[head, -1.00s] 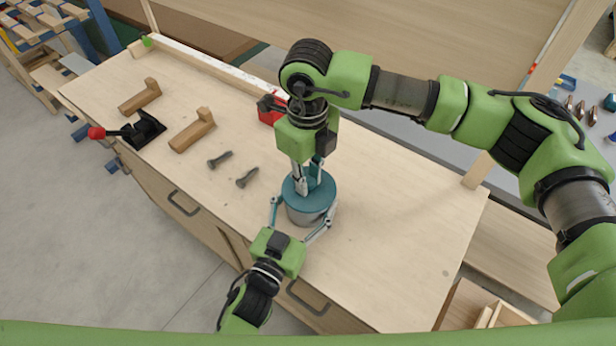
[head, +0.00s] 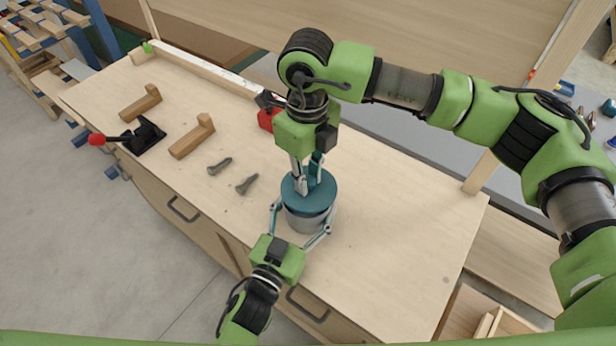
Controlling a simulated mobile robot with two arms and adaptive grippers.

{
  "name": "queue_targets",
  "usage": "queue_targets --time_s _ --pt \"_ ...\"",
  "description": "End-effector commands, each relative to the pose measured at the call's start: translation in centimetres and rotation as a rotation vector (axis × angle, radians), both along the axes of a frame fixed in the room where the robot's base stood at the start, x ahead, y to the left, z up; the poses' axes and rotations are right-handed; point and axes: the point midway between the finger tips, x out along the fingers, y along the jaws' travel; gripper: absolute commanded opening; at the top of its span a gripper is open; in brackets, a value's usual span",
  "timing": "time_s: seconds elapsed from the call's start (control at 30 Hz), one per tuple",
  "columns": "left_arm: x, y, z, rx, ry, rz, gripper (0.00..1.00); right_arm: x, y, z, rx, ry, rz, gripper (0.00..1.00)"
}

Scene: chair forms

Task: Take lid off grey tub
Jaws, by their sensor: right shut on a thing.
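The grey tub (head: 305,223) stands near the front edge of the bench. Its round teal lid (head: 324,188) is level above it and appears slightly raised from the rim. My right gripper (head: 308,186) points down from above and is shut on the lid at its middle; the fingers hide the part they hold. My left gripper (head: 301,224) reaches in from the front, its fingers spread to either side of the tub. Whether they press on the tub's wall cannot be told.
Two bolts (head: 247,184), wooden pieces (head: 192,136) and a toggle clamp with a red handle (head: 140,136) lie to the left. A red object (head: 267,119) stands behind my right gripper. The bench top (head: 400,230) to the right is clear.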

Motion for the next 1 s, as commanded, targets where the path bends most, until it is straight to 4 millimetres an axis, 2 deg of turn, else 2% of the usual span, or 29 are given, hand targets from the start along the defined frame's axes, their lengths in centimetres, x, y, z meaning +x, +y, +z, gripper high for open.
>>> queue_targets --time_s 0.23,0.47,0.5,0.57,1.0 --pt "0.0 0.0 0.0 0.000 0.001 0.000 0.30 0.0 0.1 3.1 0.001 -0.002 0.000 0.00" --pt "0.0 0.0 0.0 0.000 0.001 0.000 0.30 0.0 0.0 3.4 0.000 0.000 0.000 0.00" --pt "0.0 0.0 0.0 0.000 0.001 0.000 0.74 0.0 0.0 3.4 0.000 0.000 0.000 0.00" --pt "0.0 0.0 0.0 0.000 0.001 0.000 0.88 0.0 0.0 3.4 0.000 0.000 0.001 0.00" --pt "-0.5 0.2 -0.1 0.000 0.002 0.000 0.88 0.0 0.0 3.3 0.000 0.000 0.000 0.00"
